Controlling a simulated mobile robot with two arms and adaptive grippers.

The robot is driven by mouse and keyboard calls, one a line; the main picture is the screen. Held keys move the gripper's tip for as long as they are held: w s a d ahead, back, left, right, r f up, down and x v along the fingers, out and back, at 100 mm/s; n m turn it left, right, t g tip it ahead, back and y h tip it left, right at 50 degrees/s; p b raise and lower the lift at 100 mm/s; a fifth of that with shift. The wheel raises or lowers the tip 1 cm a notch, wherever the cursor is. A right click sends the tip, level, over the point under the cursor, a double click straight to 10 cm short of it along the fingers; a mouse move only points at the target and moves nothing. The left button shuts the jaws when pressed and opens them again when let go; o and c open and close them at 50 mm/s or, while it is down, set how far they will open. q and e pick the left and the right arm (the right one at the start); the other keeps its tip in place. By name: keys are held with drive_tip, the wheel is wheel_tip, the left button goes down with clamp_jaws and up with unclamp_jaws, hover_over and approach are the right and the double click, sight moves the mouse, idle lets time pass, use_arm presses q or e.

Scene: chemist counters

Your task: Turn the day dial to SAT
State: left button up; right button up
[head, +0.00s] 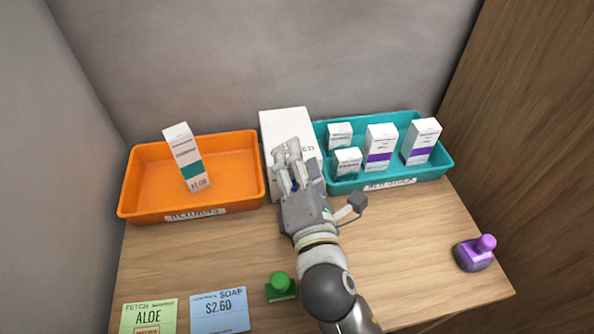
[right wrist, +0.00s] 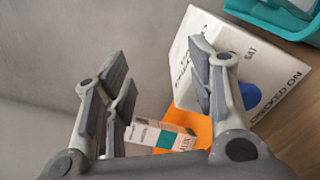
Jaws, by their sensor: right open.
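A white box with black print (head: 284,122) stands at the back between the two trays. It fills the upper right of the right wrist view (right wrist: 215,50), where "CHECKED ON" can be read. A blue knob (right wrist: 248,96) shows on its face, partly hidden behind a finger; I take it for the day dial. Whether a finger touches the knob I cannot tell. My left gripper is out of view.
An orange tray (head: 130,190) at left holds one tall ALOE carton (head: 187,157). A teal tray (head: 445,160) at right holds several cartons.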

drive_tip(key=s+f+n, duration=0.3)
drive_tip(key=s+d+f+n, duration=0.1)
drive_tip(key=s+f+n, duration=0.2)
drive_tip(key=n, duration=0.1)
drive_tip(key=s+d+f+n, duration=0.1)
drive_tip(key=s+f+n, duration=0.2)
drive_tip(key=shift+s+d+n, duration=0.25)
drive_tip(key=shift+s+n, duration=0.05)
drive_tip(key=shift+n, duration=0.1)
drive_tip(key=shift+s+a+f+n+p, duration=0.1)
drive_tip(key=shift+s+f+n+p, duration=0.15)
drive_tip(key=shift+n, duration=0.25)
drive_tip(key=w+p, duration=0.1)
drive_tip(key=w, duration=0.2)
drive_tip(key=w+a+p, duration=0.1)
drive_tip(key=w, duration=0.2)
drive_tip(key=w+a+p, duration=0.1)
drive_tip(key=w, duration=0.2)
drive_tip(key=shift+w+r, duration=0.1)
drive_tip(key=shift+w, duration=0.6)
drive_tip(key=c, duration=1.1)
drive_tip(key=shift+o, duration=0.2)
